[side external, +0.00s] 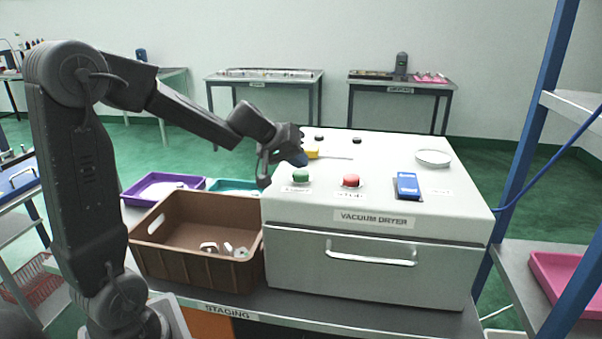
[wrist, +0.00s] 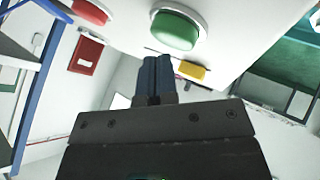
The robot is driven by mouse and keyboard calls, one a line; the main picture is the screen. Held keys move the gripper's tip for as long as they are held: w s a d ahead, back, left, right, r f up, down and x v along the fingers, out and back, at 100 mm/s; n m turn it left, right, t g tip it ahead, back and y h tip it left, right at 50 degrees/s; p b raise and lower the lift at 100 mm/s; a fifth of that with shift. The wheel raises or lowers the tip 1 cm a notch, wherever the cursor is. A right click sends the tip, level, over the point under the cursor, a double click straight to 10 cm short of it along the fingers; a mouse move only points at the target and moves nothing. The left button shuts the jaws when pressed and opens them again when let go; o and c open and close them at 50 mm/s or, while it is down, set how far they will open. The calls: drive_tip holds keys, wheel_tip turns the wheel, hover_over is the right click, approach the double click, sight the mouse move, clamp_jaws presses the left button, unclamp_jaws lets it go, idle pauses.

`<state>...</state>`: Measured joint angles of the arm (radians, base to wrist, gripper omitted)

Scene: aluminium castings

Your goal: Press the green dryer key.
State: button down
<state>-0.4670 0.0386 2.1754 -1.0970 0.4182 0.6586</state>
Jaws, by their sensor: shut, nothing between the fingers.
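The green dryer key (side external: 301,176) is a round domed button on the front left of the white vacuum dryer's top (side external: 380,160). In the wrist view, the green key (wrist: 175,31) sits in a pale collar just beyond my fingertips. My gripper (side external: 302,161) is close above and slightly behind the key in the side view. In the wrist view, my gripper's blue fingers (wrist: 155,62) are together with nothing between them. A small gap seems to separate the fingertips from the key; contact cannot be told for certain.
A red button (side external: 351,181) is right of the green key. A blue box (side external: 407,187) and a round white dish (side external: 433,157) are farther right. A yellow-handled tool (side external: 313,153) lies behind the key. A brown crate (side external: 162,266) stands left of the dryer.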

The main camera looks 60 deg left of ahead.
sight(299, 172)
drive_tip(key=shift+f, duration=0.55)
idle(0.6)
drive_tip(key=shift+r, duration=0.9)
drive_tip(key=shift+r, duration=2.5)
